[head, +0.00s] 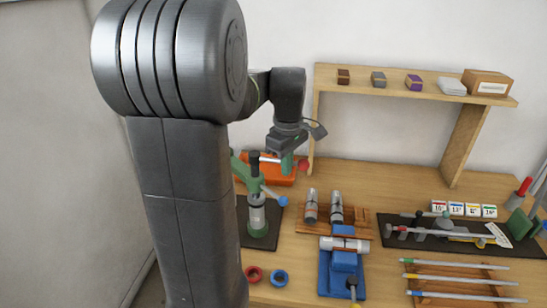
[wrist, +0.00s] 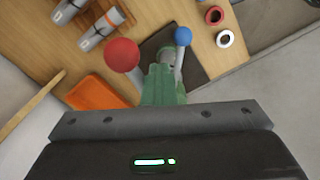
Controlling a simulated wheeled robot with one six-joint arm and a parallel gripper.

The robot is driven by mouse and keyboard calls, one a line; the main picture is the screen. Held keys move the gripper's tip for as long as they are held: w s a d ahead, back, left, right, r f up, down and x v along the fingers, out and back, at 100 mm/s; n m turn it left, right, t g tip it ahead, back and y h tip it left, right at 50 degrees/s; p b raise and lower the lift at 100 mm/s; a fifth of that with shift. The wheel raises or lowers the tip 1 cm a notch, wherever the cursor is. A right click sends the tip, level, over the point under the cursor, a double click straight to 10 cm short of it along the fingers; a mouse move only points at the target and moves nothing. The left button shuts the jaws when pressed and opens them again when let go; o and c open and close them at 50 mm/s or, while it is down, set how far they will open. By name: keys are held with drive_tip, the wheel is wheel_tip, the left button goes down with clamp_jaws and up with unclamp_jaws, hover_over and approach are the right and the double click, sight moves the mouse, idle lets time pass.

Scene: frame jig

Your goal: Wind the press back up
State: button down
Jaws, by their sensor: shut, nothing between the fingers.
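The green press (head: 240,170) stands on a dark mat at the left of the bench, partly hidden behind my arm. In the head view, one handle runs nearly level to a red knob (head: 303,165) on the right. Another slopes down to a blue knob (head: 283,201). The wrist view shows the red knob (wrist: 122,55), the blue knob (wrist: 183,36) and the green press body (wrist: 165,88) beyond my fingers. My gripper (wrist: 160,122) is shut and empty. In the head view my gripper (head: 287,141) is above the press, close to the red knob; contact cannot be made out.
An orange bin (head: 277,178) sits behind the press. A red ring (head: 253,274) and blue ring (head: 279,278) lie in front. Metal cylinders (head: 311,205) in a wooden rack and a blue fixture (head: 343,282) stand to the right. A wooden shelf (head: 420,93) rises at the back.

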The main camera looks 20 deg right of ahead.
drive_tip(key=shift+s, duration=0.15)
drive_tip(key=shift+w+d, duration=1.45)
drive_tip(key=shift+w, duration=0.1)
drive_tip(key=shift+w+d, duration=0.2)
drive_tip(key=shift+w, duration=0.45)
drive_tip(key=shift+w+d, duration=0.2)
drive_tip(key=shift+w, duration=0.5)
drive_tip(key=shift+w+d, duration=0.2)
drive_tip(key=shift+w, duration=0.45)
drive_tip(key=w, duration=0.4)
drive_tip(key=shift+w+a, duration=0.1)
drive_tip(key=shift+a, duration=0.15)
